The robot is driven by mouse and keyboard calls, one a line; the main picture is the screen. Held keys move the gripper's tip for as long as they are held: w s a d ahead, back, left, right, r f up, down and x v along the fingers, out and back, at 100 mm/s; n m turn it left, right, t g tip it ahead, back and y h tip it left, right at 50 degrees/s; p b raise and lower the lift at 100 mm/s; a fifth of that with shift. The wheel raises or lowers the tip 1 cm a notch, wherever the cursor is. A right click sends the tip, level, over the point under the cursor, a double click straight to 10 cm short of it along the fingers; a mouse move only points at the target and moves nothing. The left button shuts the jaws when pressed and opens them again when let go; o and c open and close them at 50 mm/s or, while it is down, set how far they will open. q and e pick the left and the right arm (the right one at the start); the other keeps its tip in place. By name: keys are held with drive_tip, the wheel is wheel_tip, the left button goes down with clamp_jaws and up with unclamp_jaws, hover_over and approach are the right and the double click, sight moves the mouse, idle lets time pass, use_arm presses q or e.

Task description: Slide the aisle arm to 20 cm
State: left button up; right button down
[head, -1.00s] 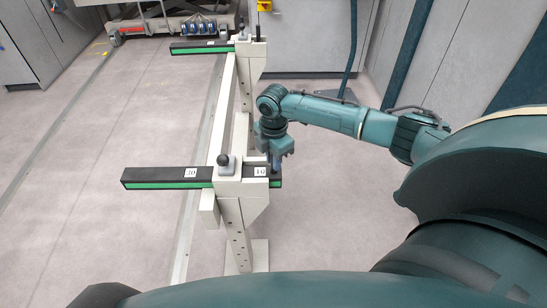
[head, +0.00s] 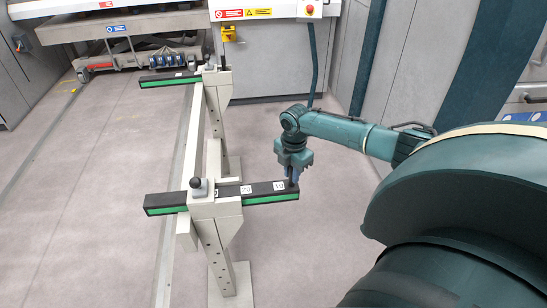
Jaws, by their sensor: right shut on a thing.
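The near sliding arm (head: 164,200), black on top with a green strip along its side, runs left to right through a pale clamp block (head: 215,206) with a black ball knob (head: 196,183). My right gripper (head: 292,181) points down and is shut on this arm's right end. White plates marked 20 (head: 246,190) and 10 (head: 279,186) show on its top, right of the block. Part of another mark shows at the block's right edge. The fingertips' exact hold is hard to see. My left gripper is not in view.
A second, similar arm (head: 164,80) sits on the far post (head: 217,87), joined to the near one by a pale rail (head: 195,130). A grey machine with a yellow switch (head: 229,33) stands behind. Floor to the right of the near post is clear.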

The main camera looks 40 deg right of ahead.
idle(0.3)
drive_tip(key=c, duration=1.3)
unclamp_jaws()
wheel_tip(320, 180, up, 13)
drive_tip(key=shift+r, duration=0.1)
